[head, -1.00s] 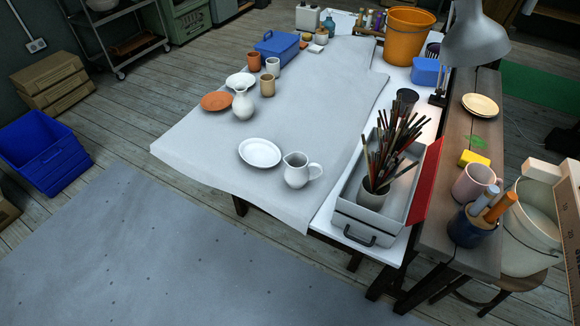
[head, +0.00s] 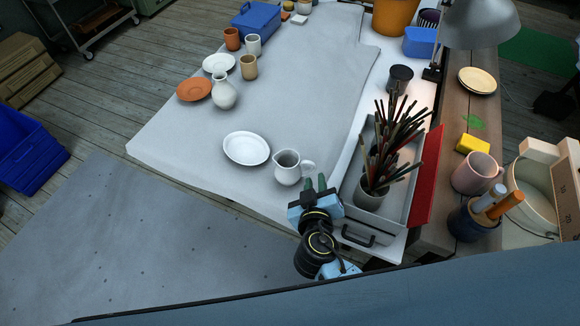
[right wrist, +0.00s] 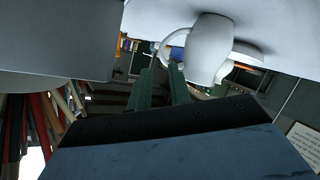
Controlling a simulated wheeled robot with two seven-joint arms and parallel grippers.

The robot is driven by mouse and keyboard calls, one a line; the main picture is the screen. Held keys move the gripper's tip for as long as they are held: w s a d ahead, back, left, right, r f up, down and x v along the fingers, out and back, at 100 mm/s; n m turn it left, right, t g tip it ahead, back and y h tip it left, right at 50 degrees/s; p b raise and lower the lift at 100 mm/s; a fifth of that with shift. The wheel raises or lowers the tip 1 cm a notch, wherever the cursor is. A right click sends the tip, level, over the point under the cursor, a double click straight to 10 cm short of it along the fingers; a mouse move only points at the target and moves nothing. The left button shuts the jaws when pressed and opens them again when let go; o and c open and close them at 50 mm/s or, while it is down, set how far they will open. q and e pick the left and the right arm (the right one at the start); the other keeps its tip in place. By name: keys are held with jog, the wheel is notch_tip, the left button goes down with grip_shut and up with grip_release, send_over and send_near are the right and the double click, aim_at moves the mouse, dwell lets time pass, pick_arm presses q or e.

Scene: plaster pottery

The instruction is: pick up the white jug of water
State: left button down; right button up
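The white jug (head: 286,170) stands upright at the front of the cloth-covered table, its handle facing right. I cannot tell the water inside it. My right gripper (head: 316,183) is just right of and in front of the jug, with its fingers pointing toward the handle side. In the right wrist view the jug (right wrist: 212,50) is ahead, and its handle (right wrist: 172,42) is just beyond the tips of the fingers (right wrist: 160,75). The fingers are apart with nothing between them. My left gripper is not in view.
A white plate (head: 246,148) is close left of the jug. A white tool tray (head: 358,226) with a pot of brushes (head: 371,196) stands close right of my right gripper. A white vase (head: 224,98) and several cups stand farther back. The cloth's middle is clear.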

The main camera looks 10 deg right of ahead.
aim_at(314, 167)
jog(key=shift+a+x, duration=0.2)
jog(key=shift+x, duration=3.8)
jog(key=shift+f, duration=0.1)
jog(key=shift+c, duration=0.2)
grip_shut()
